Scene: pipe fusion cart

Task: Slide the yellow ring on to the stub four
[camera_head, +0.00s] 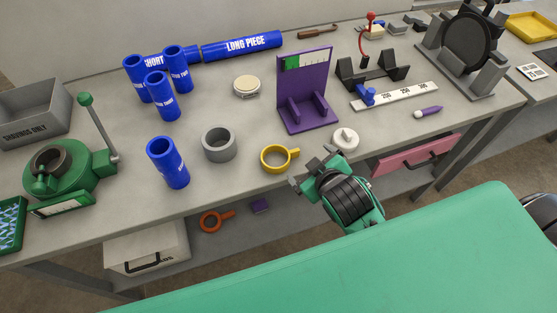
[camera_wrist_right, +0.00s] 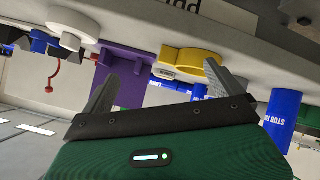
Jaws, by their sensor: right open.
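The yellow ring (camera_head: 274,158), with a small side tab, lies flat near the table's front edge. The blue stub four (camera_head: 168,164) stands upright to its left, beyond a grey ring. My right gripper (camera_head: 311,168) is open and empty, just right of the yellow ring at the front edge. In the right wrist view, the yellow ring (camera_wrist_right: 188,55) shows just beyond and between the open fingers (camera_wrist_right: 160,85). Stub four (camera_wrist_right: 283,115) shows at the right there, its lettering partly cut off. My left gripper is not in view.
A grey ring (camera_head: 219,145) sits between the yellow ring and stub four. A purple stand (camera_head: 308,95) rises behind, and a white knobbed disc (camera_head: 345,139) sits to the right. Several blue stubs (camera_head: 162,97) stand at the back left. A green machine (camera_head: 75,175) stands at left.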

